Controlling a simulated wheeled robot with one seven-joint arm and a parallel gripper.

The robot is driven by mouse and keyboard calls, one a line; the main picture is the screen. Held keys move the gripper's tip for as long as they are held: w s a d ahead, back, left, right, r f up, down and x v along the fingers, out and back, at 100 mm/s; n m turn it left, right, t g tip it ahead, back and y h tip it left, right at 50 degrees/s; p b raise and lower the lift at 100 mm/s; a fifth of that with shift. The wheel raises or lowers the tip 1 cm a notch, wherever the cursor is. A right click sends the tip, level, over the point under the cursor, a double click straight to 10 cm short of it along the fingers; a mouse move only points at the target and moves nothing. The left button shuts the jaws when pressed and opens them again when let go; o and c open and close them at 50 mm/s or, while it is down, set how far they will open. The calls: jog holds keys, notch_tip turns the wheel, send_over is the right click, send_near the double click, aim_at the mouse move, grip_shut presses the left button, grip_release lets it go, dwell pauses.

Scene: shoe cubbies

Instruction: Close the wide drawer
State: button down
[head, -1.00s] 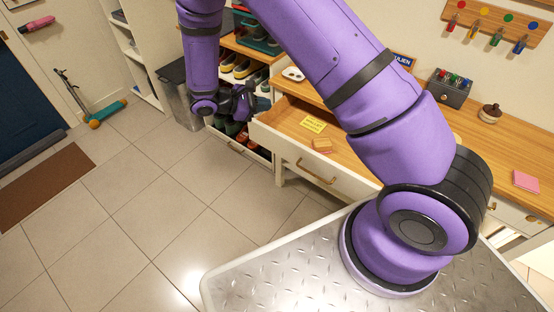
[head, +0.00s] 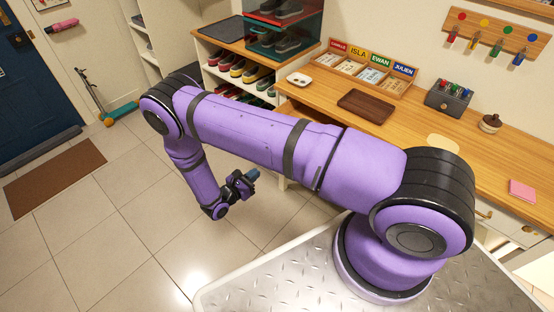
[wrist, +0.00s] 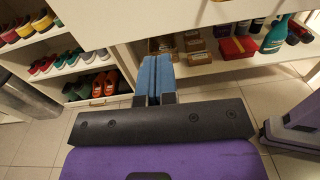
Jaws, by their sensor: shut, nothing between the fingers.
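The wide drawer's white front (wrist: 245,38) crosses the top of the wrist view, with part of its brass handle (wrist: 217,1) at the upper edge. In the head view my arm covers the drawer, so how far it stands out cannot be told. My gripper (head: 254,174) is low in front of the desk, over the floor, pointing towards it. In the wrist view its blue fingers (wrist: 154,78) are together and empty. They appear below the drawer front in the picture, and I see no clear contact with it.
Shoe shelves (head: 207,80) stand left of the desk. The desktop (head: 432,130) holds a brown tray (head: 366,106), a name-labelled organiser (head: 365,72) and a grey box (head: 448,98). Below the drawer, a shelf (wrist: 200,70) holds boxes and bottles. Tiled floor (head: 130,220) is open at left.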

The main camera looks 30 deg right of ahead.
jog(key=f+x, duration=0.1)
jog(key=x, duration=1.2)
jog(key=shift+d+n+t, duration=0.25)
jog(key=shift+n+t, duration=0.05)
jog(key=shift+w+d, duration=0.1)
jog(key=shift+d, duration=0.05)
jog(key=x, duration=2.3)
jog(key=shift+w+f, duration=0.15)
jog(key=shift+w+d, duration=0.2)
jog(key=shift+d, duration=0.4)
jog(key=shift+d+r, duration=0.1)
jog(key=shift+r, duration=0.15)
